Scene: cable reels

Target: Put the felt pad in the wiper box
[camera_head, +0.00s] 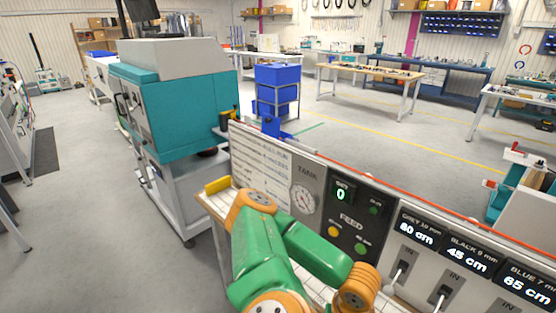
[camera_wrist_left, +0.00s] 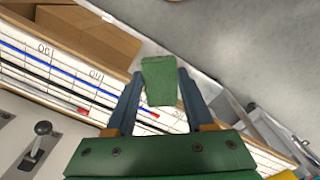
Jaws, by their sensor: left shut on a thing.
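My left gripper (camera_wrist_left: 160,85) shows in the left wrist view, with its dark blue fingers shut on a green felt pad (camera_wrist_left: 158,80). The pad sticks out past the fingertips, above a white measuring scale (camera_wrist_left: 70,75). My green and orange arm shows in the head view, but no gripper fingers or pad can be made out there. I cannot tell for sure which thing is the wiper box. My right gripper is not in view.
Brown cardboard boxes (camera_wrist_left: 95,38) lie beyond the scale. A grey open-topped shape (camera_wrist_left: 268,118) is at the right. In the head view a control panel (camera_head: 318,232) with dials and levers stands in front, and a teal machine (camera_head: 180,110) stands at left.

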